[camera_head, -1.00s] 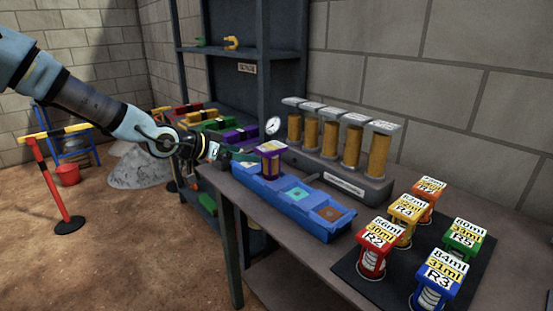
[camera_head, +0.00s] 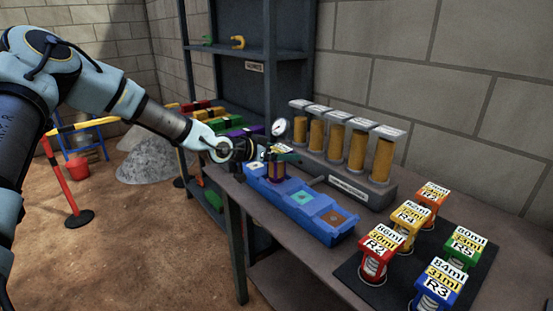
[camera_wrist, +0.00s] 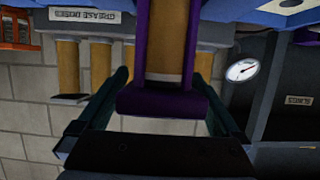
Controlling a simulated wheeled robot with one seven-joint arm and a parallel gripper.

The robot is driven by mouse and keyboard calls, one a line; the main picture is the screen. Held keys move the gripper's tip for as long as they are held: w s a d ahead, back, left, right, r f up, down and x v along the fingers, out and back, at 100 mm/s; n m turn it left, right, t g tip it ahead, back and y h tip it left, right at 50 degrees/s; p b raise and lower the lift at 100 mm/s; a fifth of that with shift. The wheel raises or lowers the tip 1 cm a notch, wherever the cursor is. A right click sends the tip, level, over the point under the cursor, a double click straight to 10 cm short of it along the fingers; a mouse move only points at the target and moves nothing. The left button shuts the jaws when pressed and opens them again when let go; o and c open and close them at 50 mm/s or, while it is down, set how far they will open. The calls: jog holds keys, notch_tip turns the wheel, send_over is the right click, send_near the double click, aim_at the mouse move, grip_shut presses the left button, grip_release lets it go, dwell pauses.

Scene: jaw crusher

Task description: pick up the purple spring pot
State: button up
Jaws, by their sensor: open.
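In the wrist view, the pot (camera_wrist: 162,103) appears upside down between the two dark green fingers of my gripper (camera_wrist: 159,80).
A grey rack of tan cylinders (camera_head: 354,193) stands close behind the tray, with a round gauge (camera_head: 279,127) at its left. Several labelled spring pots, including a blue one (camera_head: 436,286), stand on a dark mat at right. A dark shelf (camera_head: 283,80) stands behind.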

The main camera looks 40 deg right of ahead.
jog(key=shift+d+f, duration=0.2)
jog(key=shift+d, duration=0.2)
jog(key=c, duration=1.5)
